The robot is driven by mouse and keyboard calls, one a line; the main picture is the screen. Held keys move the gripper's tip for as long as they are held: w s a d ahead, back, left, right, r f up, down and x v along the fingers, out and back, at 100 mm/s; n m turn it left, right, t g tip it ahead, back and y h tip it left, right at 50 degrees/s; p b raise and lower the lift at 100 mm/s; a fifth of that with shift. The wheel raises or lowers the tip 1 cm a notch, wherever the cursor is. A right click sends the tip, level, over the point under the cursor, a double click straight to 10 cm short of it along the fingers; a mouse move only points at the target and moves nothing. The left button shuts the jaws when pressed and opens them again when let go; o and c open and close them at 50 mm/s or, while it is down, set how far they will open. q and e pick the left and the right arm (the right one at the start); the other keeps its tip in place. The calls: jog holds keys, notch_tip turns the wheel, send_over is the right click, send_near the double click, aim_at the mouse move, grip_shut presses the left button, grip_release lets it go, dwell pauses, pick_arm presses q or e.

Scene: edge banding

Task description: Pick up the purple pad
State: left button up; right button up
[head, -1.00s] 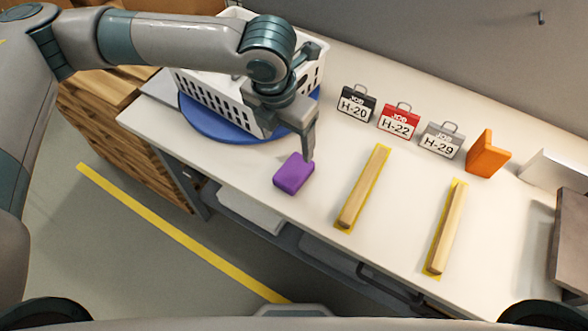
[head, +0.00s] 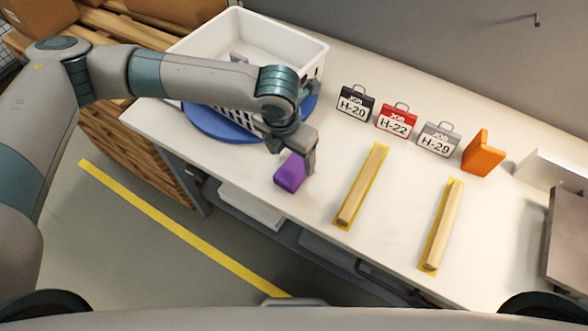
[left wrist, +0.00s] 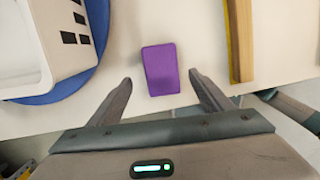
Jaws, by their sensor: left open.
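The purple pad (head: 290,173) lies on the white table near its front edge, left of the wooden strips. It also shows in the left wrist view (left wrist: 160,69), ahead of and between the two fingers. My left gripper (head: 294,158) is just above and behind the pad in the head view and hides part of it. In the left wrist view the left gripper (left wrist: 160,90) is open and empty, its fingers apart on either side of the pad's near end. My right gripper is not in view.
A white basket (head: 300,50) stands on a blue round base (head: 205,122) left of the pad. Two wooden strips (head: 360,185) (head: 442,225) lie on yellow markings to the right. Job tags (head: 397,121) and an orange block (head: 484,155) stand behind.

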aim_at(294, 168)
pick_arm(q)
jog(key=shift+d+f+p, duration=0.1)
jog(key=shift+f+p, duration=0.2)
jog(key=shift+f, duration=0.05)
jog(key=f+p, duration=0.1)
jog(key=f, duration=0.2)
jog(key=shift+d, duration=0.2)
jog(key=shift+w+f, duration=0.15)
jog(key=shift+f, duration=0.3)
jog(key=c, duration=1.1)
